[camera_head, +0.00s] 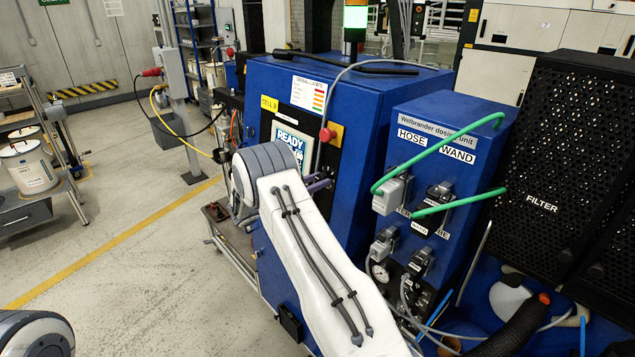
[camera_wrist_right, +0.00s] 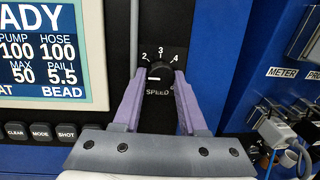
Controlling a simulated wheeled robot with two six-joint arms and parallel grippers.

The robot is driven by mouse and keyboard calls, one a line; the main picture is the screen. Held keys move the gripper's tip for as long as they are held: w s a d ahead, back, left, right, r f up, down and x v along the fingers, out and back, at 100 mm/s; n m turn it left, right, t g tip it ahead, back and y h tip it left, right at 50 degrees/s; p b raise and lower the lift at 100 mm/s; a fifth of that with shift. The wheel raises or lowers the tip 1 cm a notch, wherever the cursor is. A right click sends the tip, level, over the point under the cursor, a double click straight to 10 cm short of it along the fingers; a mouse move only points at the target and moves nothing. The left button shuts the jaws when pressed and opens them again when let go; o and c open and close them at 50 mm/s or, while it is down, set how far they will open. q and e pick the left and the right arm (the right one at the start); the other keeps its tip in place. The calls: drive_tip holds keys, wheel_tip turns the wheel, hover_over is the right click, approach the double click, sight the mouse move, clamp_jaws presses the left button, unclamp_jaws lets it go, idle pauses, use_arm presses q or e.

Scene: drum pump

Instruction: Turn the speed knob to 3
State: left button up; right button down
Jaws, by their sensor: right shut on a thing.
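The speed knob (camera_wrist_right: 159,72) is a small black knob on the dark panel in the right wrist view. The numbers 2, 3 and 4 are printed around its upper side, with 3 at the top, and SPEED is printed below. A short white mark shows low on the knob, slightly left; I cannot tell surely which number it indicates. My right gripper (camera_wrist_right: 159,77) has its purple fingers shut on the knob from both sides. In the head view my right gripper (camera_head: 319,186) is partly hidden behind my white arm, and the knob is hidden. My left gripper is not in view.
A READY screen (camera_wrist_right: 54,50) sits left of the knob, with buttons (camera_wrist_right: 40,131) below it. A red knob (camera_head: 327,134) is on the blue cabinet. The dosing unit (camera_head: 440,140) with green hoses stands close on the right.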

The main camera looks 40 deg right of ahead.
drive_tip(key=m+y+b, duration=0.1)
drive_tip(key=m+b, duration=0.5)
drive_tip(key=b, duration=0.1)
drive_tip(key=m+g+y+b, duration=0.1)
drive_tip(key=m+b, duration=0.5)
drive_tip(key=b, duration=0.2)
drive_tip(key=m+y+b, duration=0.1)
drive_tip(key=m+b, duration=0.5)
drive_tip(key=b, duration=0.1)
drive_tip(key=shift+w+r+g, duration=0.15)
drive_tip(key=shift+g, duration=0.25)
drive_tip(key=shift+m+b, duration=0.3)
drive_tip(key=shift+c, duration=2.4)
unclamp_jaws()
drive_tip(key=shift+r, duration=0.1)
